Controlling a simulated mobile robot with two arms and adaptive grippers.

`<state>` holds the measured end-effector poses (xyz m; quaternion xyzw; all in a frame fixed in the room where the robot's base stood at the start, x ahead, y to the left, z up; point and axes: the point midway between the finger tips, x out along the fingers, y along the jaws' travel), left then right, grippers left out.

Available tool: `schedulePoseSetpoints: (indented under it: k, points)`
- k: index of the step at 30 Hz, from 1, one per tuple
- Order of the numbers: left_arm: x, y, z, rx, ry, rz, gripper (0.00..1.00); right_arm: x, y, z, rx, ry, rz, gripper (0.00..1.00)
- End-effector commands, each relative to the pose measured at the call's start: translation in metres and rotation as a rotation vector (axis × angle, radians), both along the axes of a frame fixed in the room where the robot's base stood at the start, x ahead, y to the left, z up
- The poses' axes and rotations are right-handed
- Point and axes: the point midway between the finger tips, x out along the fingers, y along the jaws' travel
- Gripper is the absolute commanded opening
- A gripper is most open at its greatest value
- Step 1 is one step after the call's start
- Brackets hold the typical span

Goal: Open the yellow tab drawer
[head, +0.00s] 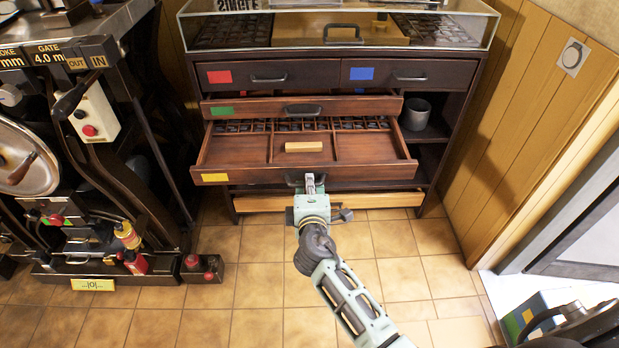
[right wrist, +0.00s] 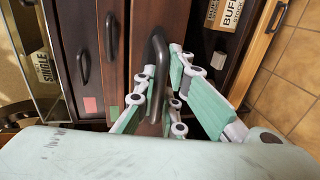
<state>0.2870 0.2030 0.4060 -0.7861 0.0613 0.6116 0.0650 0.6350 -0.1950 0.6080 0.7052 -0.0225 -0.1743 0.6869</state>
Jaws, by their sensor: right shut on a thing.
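The yellow tab drawer (head: 370,174) is pulled out from the dark cabinet. Its inside shows, with divided compartments, a row of small dark pieces at the back and a small tan block (head: 304,147). A yellow tab (head: 214,177) marks the left of its front. My right gripper (head: 312,184) is at the handle in the middle of the front. In the right wrist view the fingers are shut around the dark handle (right wrist: 159,48) of the drawer front (right wrist: 178,15). My left gripper is not in view.
A green-tab drawer (head: 360,104) just above stands slightly out. The red-tab (head: 300,73) and blue-tab (head: 420,72) drawers are closed. A grey cup (head: 416,115) is on the right shelf. A machine (head: 95,130) stands at the left. The tiled floor in front is clear.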

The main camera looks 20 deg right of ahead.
Motion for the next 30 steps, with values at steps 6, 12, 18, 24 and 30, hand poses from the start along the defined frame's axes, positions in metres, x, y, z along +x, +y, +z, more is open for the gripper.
schedulePoseSetpoints:
  k: [6,12,18,24,30]
  points:
    - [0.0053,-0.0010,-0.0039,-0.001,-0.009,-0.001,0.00,-0.0089,0.0027,-0.0004,-0.001,0.001,0.000,0.00]
    - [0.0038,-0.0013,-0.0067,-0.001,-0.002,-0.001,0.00,-0.0095,0.0030,-0.0003,-0.001,0.000,0.000,0.00]
    - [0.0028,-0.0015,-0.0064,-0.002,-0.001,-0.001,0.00,-0.0095,0.0029,-0.0003,-0.001,0.000,0.000,0.11]
    - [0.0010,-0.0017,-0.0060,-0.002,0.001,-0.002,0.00,-0.0093,0.0029,-0.0001,-0.001,0.000,0.000,0.18]
    - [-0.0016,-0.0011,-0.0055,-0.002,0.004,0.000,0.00,-0.0102,0.0033,0.0001,0.000,0.000,0.001,0.18]
